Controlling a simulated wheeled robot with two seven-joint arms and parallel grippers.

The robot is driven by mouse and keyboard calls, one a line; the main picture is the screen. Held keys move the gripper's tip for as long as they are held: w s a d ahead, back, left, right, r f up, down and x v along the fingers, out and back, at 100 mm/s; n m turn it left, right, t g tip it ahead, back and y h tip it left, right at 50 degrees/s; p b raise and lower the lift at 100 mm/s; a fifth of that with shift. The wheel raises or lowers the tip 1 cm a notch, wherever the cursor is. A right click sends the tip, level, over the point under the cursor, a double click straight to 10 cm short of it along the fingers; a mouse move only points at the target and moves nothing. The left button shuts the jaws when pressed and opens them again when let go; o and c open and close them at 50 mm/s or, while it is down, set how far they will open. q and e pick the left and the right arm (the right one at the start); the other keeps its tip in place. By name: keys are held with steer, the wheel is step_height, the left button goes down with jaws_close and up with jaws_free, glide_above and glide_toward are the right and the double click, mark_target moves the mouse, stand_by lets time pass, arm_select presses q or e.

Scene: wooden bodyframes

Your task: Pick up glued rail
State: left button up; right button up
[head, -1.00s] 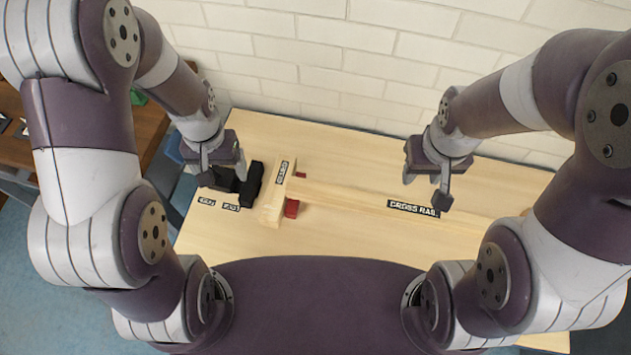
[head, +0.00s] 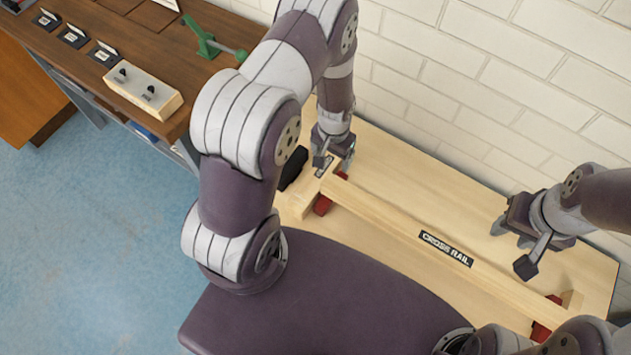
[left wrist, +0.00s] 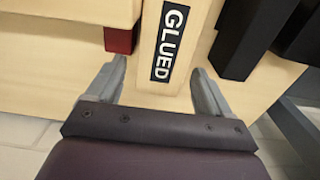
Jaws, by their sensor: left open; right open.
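The glued rail (head: 300,203) is a short pale wooden piece with a black label. It lies across the left end of the long cross rail (head: 385,216). In the left wrist view the glued rail (left wrist: 170,92) shows its GLUED label, between the two fingers. My left gripper (left wrist: 160,72) is open, with one finger on each side of the rail and no visible grip on it. In the head view my left gripper (head: 333,163) is over the labelled end and partly hides it. My right gripper (head: 512,247) is open and empty above the table, beyond the cross rail.
Red blocks (head: 322,205) sit by the cross rail. A black block (head: 292,168) lies close to the left of the glued rail. The pale table (head: 430,180) meets a white brick wall. A brown bench (head: 135,45) with a green tool (head: 205,42) stands at left.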

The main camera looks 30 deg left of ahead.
arm_select(q)
steer(key=shift+w+f, duration=0.1)
steer(key=shift+f, duration=0.1)
steer(key=c, duration=1.3)
